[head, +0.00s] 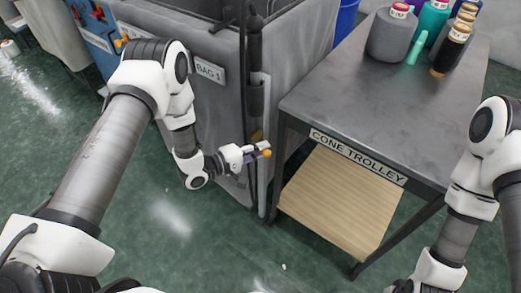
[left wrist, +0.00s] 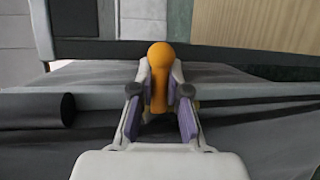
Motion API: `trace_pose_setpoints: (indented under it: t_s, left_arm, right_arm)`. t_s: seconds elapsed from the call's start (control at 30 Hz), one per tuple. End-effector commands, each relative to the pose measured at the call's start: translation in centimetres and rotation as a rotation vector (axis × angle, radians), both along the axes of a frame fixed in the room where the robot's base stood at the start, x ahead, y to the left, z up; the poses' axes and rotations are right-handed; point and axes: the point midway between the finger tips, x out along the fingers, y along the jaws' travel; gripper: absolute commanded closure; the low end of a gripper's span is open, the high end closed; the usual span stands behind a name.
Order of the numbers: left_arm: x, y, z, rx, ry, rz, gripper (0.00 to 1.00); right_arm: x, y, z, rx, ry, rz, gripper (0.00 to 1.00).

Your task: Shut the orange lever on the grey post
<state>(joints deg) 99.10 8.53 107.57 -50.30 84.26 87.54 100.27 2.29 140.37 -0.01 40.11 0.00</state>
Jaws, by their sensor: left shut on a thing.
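The orange lever (head: 266,153) pokes out just past the fingers of my left gripper (head: 257,152), beside the grey post (head: 262,192). The post is a slim upright at the front corner of the grey bag. In the left wrist view the lever (left wrist: 160,58) has a rounded knob and a straight shank. The purple-padded fingers of my left gripper (left wrist: 158,100) are closed on both sides of the shank. The lever's pivot is hidden behind the gripper. My right arm enters at the right, with its gripper out of frame.
The cone trolley (head: 320,107) stands close to the right of the post, with a wooden lower shelf (head: 338,205). Several yarn cones (head: 392,37) stand on its top. The grey bag (head: 215,115) labelled BAG 1 is left of the post. Green floor (head: 190,245) is open in front.

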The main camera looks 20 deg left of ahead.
Motion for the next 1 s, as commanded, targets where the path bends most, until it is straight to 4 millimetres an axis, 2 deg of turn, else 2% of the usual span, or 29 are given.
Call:
trace_pose_setpoints:
  t_s: [0.3,0.33,0.37,0.67,0.77,0.87,1.0]
  left_arm:
    - [0.0,0.0,0.0,-0.003,0.001,0.001,1.00]
    - [0.0,0.0,0.0,-0.003,0.001,0.002,0.82]
    - [0.0,0.0,0.0,-0.003,0.001,0.002,0.73]
    - [0.0,0.1,0.0,-0.002,0.001,0.001,0.73]
    - [-0.5,0.6,0.1,-0.003,0.002,0.005,0.73]
    - [-1.7,1.8,0.5,-0.005,0.002,0.007,0.73]
    - [-4.3,4.3,1.1,-0.005,0.003,0.010,0.73]
  right_arm:
    - [0.0,0.0,0.0,0.000,0.000,0.000,0.60]
    - [0.0,0.0,0.0,0.000,0.000,0.000,0.60]
    - [0.0,0.0,0.0,0.000,0.000,0.000,0.60]
    - [0.0,0.0,0.0,0.000,0.000,0.000,0.60]
    - [0.0,0.0,0.0,0.000,0.000,0.000,0.60]
    - [0.0,0.0,0.0,0.000,0.000,0.000,0.60]
    - [0.0,0.0,0.0,0.000,0.000,0.000,0.60]
